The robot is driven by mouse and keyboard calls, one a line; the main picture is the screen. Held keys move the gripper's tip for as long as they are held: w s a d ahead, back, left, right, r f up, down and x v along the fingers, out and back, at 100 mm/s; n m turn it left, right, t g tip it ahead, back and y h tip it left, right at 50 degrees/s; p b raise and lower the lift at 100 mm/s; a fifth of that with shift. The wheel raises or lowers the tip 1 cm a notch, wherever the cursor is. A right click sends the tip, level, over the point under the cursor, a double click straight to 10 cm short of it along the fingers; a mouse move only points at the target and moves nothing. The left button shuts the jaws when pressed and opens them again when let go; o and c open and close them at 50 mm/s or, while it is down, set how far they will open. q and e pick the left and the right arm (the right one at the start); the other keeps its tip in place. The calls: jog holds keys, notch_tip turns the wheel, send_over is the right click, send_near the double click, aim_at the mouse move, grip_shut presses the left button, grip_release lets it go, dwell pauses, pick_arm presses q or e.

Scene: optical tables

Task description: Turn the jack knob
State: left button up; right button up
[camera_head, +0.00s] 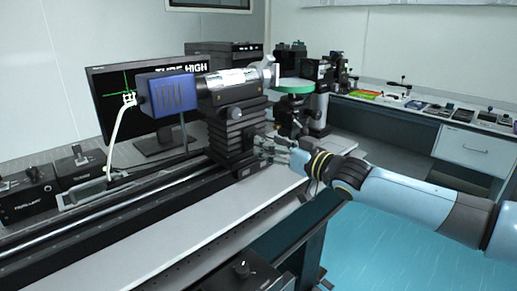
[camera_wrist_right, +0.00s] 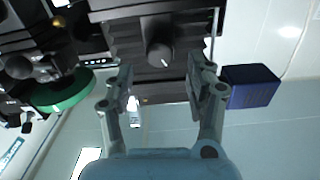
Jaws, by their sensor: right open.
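The jack (camera_head: 228,137) is a dark ribbed block on the long rail, under a black and silver tube (camera_head: 235,84). In the right wrist view, its round black knob (camera_wrist_right: 160,54) with a pale mark faces the camera. My right gripper (camera_head: 263,146) is open beside the jack, and in the head view it covers part of the jack. In the right wrist view, the open fingers (camera_wrist_right: 163,84) lie left and right of the knob, with a visible gap on each side; contact is not seen. My left gripper is not in view.
A monitor (camera_head: 145,88) reading "TUBE HIGH" stands behind the blue box (camera_head: 172,94) on the tube's end. A green disc (camera_head: 294,86) is right of the tube. Control boxes (camera_head: 28,194) sit at left. The pale strip (camera_head: 200,230) before the rail is clear.

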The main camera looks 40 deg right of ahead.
jog(key=w, duration=0.2)
jog(key=w+p, duration=0.1)
jog(key=w, duration=0.2)
jog(key=shift+a, duration=0.2)
jog(key=shift+c, duration=0.2)
grip_shut()
jog(key=shift+n, duration=0.3)
